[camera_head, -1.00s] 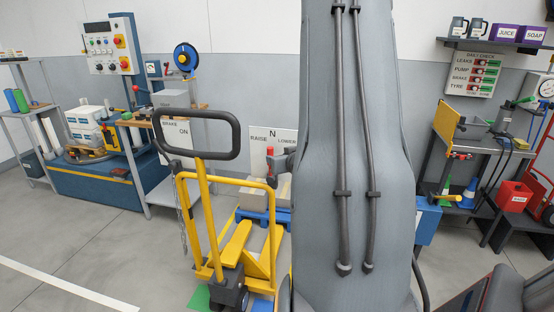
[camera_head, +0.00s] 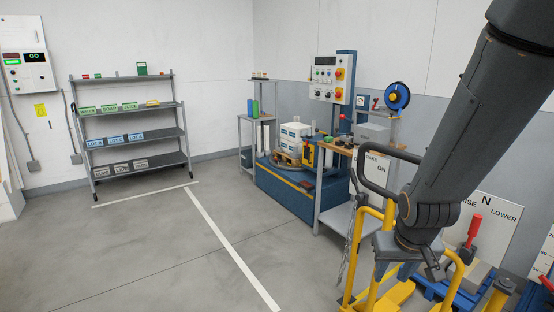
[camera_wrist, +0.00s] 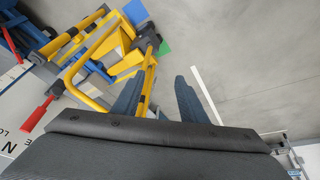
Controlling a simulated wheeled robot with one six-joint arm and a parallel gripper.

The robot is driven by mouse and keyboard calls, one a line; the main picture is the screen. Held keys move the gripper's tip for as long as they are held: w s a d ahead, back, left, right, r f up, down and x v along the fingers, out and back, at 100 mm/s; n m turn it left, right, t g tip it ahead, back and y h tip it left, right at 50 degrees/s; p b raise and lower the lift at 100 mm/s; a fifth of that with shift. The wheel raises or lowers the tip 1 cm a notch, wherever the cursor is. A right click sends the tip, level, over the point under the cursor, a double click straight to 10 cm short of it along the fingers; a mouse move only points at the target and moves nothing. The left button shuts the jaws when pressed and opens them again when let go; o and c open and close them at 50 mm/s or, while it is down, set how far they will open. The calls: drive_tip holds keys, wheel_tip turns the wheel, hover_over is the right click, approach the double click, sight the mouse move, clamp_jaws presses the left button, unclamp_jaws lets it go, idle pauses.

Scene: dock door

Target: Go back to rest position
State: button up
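My gripper (camera_wrist: 160,92) shows in the wrist view with its two dark fingers apart and nothing between them. In the head view my arm comes down from the upper right, and its end (camera_head: 430,262) hangs in front of the yellow pallet truck (camera_head: 361,255); the fingers are hard to make out there. The pallet truck also shows in the wrist view (camera_wrist: 88,85), at upper left and partly behind one finger.
A red lever (camera_head: 474,230) stands before the RAISE/LOWER sign (camera_head: 497,212), close to my arm's end. A blue machine (camera_head: 290,194) and a workbench (camera_head: 335,217) stand behind. A shelf rack (camera_head: 135,163) is at left. Floor (camera_head: 150,250) at left and centre is clear.

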drive_tip(key=s+a+n+g+y, duration=0.1)
drive_tip(key=s+a+g, duration=0.2)
drive_tip(key=s+a, duration=0.5)
drive_tip(key=shift+s+a+r, duration=0.25)
drive_tip(key=shift+s+r, duration=0.1)
drive_tip(key=shift+r, duration=0.1)
